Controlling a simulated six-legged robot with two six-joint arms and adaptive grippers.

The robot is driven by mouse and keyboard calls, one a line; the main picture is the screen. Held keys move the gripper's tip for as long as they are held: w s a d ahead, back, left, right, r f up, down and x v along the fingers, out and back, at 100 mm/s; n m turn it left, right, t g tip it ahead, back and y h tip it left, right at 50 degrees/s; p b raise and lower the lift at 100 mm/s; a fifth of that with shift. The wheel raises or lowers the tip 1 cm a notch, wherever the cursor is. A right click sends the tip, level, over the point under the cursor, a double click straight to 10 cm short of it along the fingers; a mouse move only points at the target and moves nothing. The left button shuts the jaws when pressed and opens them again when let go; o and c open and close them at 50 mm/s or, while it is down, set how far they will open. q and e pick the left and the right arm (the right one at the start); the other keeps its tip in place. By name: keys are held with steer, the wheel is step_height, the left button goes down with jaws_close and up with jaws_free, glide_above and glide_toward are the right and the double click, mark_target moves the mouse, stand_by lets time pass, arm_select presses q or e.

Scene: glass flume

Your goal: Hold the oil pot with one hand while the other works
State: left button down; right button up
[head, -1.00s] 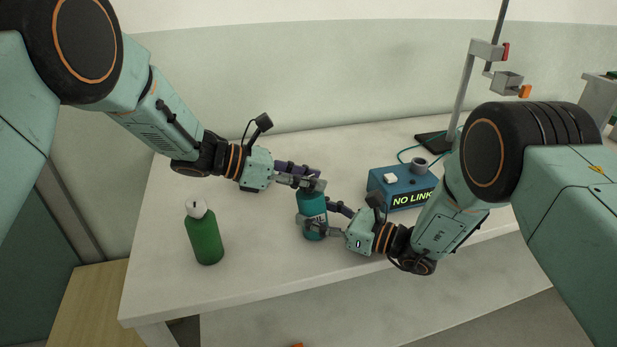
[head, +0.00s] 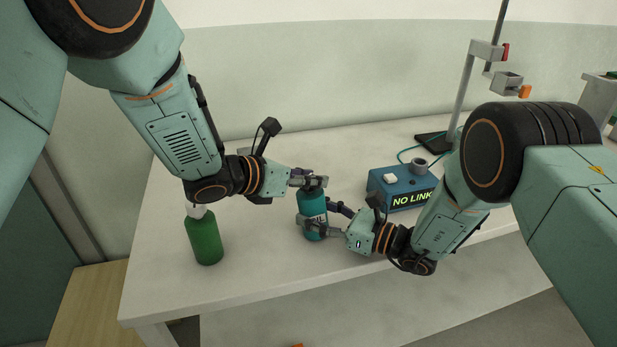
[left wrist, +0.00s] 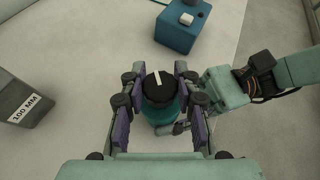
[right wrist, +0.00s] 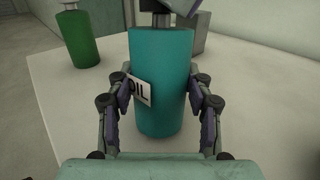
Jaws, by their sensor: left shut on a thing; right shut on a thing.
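The oil pot (head: 312,205) is a teal cylinder with a dark cap and a label reading "OIL", upright on the white table. My right gripper (head: 322,222) is shut on its body from the right; the right wrist view shows the pot (right wrist: 160,80) between the fingers. My left gripper (head: 311,179) is shut on the dark cap at the top. In the left wrist view the cap (left wrist: 159,87), with a pale stripe across it, sits between the left fingers. The gripped sides of the cap are partly hidden.
A green bottle (head: 205,238) with a white top stands left of the pot, below my left arm. A blue box (head: 402,187) reading "NO LINK" is to the right. A clamp stand (head: 462,95) is behind it. A grey "100 MM" block (left wrist: 25,98) shows in the left wrist view. The front table is clear.

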stand_by(0.4)
arm_select(q)
steer(key=c, duration=1)
jaws_free()
steer(key=shift+o, duration=0.2)
steer(key=v, duration=1.2)
steer(key=shift+s, duration=0.15)
steer(key=shift+d, duration=0.1)
